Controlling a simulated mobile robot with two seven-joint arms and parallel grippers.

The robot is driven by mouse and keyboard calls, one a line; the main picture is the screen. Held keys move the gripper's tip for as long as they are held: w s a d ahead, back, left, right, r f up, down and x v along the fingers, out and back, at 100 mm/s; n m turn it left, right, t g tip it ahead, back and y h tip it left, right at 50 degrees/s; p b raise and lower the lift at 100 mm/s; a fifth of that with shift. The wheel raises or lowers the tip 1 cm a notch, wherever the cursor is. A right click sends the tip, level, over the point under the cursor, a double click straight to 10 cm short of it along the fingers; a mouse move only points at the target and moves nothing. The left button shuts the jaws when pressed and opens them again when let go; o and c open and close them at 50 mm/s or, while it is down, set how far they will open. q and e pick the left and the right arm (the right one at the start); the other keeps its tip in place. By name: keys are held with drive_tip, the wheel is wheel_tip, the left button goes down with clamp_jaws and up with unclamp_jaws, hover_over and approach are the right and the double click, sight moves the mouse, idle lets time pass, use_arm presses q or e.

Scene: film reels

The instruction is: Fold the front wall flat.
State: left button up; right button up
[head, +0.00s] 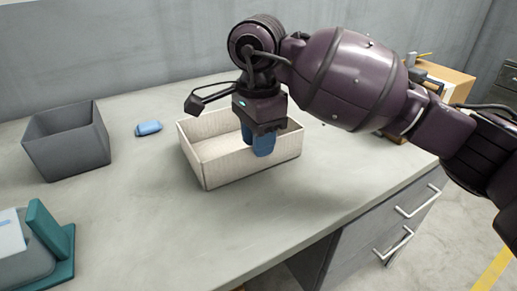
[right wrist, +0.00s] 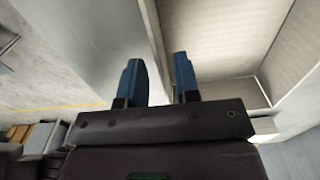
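A cream, open-topped box (head: 225,168) stands on the grey worktop. Its front wall stands upright, facing the near side. My right gripper (head: 259,144) hangs down over the rim of that front wall, its blue fingertips overlapping the wall's upper part. In the right wrist view, the two fingers (right wrist: 160,80) are apart, and a wall's pale rim (right wrist: 153,35) runs up between them. The box's inside shows to the right there. I cannot tell whether a finger touches the wall. My left gripper is not in view.
A dark grey bin (head: 68,150) and a small blue object (head: 148,128) lie left of the box. A teal and grey item (head: 50,245) sits at the near left. A wooden box (head: 447,80) stands behind my right arm. The worktop in front of the cream box is clear.

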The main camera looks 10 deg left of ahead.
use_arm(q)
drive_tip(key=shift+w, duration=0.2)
use_arm(e)
drive_tip(key=shift+f, duration=0.95)
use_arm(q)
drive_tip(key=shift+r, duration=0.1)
use_arm(e)
clamp_jaws()
